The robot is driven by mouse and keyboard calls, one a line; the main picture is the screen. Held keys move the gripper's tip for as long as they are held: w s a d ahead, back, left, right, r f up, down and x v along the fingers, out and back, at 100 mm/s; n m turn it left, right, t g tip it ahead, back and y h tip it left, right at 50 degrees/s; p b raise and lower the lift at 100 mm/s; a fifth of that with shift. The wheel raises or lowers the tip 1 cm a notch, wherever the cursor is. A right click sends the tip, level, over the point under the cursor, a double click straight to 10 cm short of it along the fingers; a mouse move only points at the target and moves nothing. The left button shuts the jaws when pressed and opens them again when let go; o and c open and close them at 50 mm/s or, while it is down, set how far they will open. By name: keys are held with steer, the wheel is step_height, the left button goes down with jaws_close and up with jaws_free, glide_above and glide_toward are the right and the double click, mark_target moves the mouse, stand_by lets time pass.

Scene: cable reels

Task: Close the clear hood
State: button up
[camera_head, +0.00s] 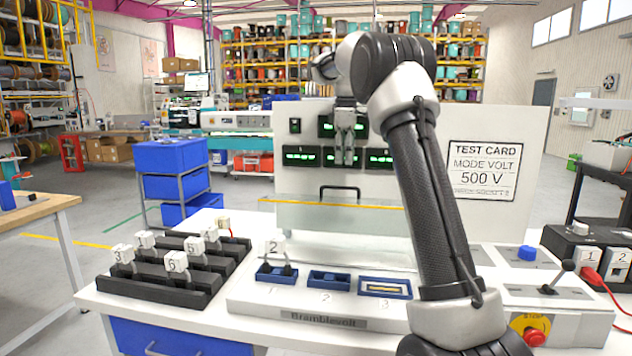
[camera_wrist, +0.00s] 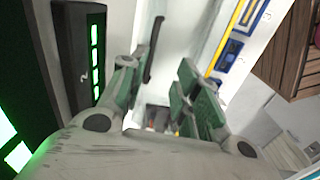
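The clear hood (camera_head: 300,217) is a see-through panel with a yellow edge strip and a black bar handle (camera_head: 340,188). It stands at the foot of the white meter panel, behind the row of blue sockets, and appears raised. My gripper (camera_head: 345,158) points down in front of the green displays, a little above the handle. In the wrist view my gripper (camera_wrist: 165,85) has its green-padded fingers apart with nothing between them. The handle (camera_wrist: 154,48) shows beyond the left finger, and the yellow strip (camera_wrist: 228,38) lies to the right.
Blue sockets (camera_head: 328,281) sit on the white bench, the left one holding a plug tagged 2 (camera_head: 275,250). Black racks (camera_head: 165,278) with several tagged plugs stand at left. A lever (camera_head: 556,280) and red stop button (camera_head: 534,337) are at right. My arm hides part of the bench.

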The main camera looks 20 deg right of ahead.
steer(key=shift+w+a+f+n, duration=0.15)
steer(key=shift+w+f, duration=0.15)
steer(key=shift+w, duration=0.25)
steer(key=shift+w+d+f+n, duration=0.15)
steer(key=shift+w+f, duration=0.15)
steer(key=shift+w, duration=0.2)
step_height(320, 180, down, 8)
steer(key=shift+w+a+r, duration=0.15)
steer(key=shift+r, duration=0.05)
jaws_close()
